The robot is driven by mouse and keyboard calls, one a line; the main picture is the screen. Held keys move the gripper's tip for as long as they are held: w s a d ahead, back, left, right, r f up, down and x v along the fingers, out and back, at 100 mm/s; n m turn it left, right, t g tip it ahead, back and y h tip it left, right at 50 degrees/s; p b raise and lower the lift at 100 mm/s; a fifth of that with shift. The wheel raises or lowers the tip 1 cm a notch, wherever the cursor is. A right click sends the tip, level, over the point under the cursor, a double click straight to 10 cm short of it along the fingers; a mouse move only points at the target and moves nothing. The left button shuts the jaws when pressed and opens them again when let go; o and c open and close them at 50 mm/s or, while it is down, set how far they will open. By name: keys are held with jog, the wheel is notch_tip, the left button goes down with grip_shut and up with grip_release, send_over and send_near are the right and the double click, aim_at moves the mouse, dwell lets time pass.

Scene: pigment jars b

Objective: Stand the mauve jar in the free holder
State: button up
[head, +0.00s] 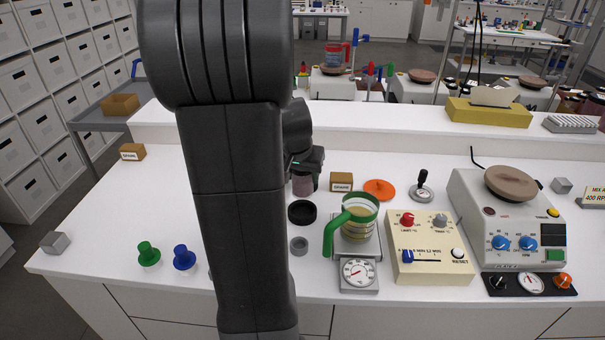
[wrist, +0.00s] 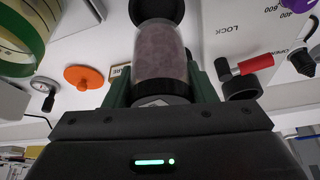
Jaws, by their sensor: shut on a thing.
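The mauve jar (wrist: 160,55) is a clear cylinder with mauve contents, held between the two fingers of my gripper (wrist: 160,88) in the wrist view. In the head view my gripper (head: 303,160) is above the bench and the lower part of the jar (head: 302,186) shows beneath it, roughly upright. A round black holder (head: 302,212) stands on the bench just in front of the jar. A dark round shape borders the jar's far end in the wrist view. I cannot tell whether jar and holder touch. My arm hides part of the bench.
A green-handled jug (head: 358,222) stands on a scale right of the holder. A small grey cup (head: 299,246) is in front. An orange disc (head: 380,190), a brown block (head: 341,181) and a cream control box (head: 428,245) are to the right.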

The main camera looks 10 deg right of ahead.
aim_at(303, 191)
jog(key=shift+f+b, duration=1.8)
jog(key=shift+f, duration=0.6)
jog(key=shift+f+b, duration=0.15)
jog(key=shift+b, duration=0.35)
jog(key=shift+f+b, duration=0.3)
jog(key=shift+f+b, duration=0.95)
jog(key=shift+f, duration=0.1)
jog(key=o, duration=1.4)
jog(key=v, duration=1.4)
jog(key=shift+f, duration=0.15)
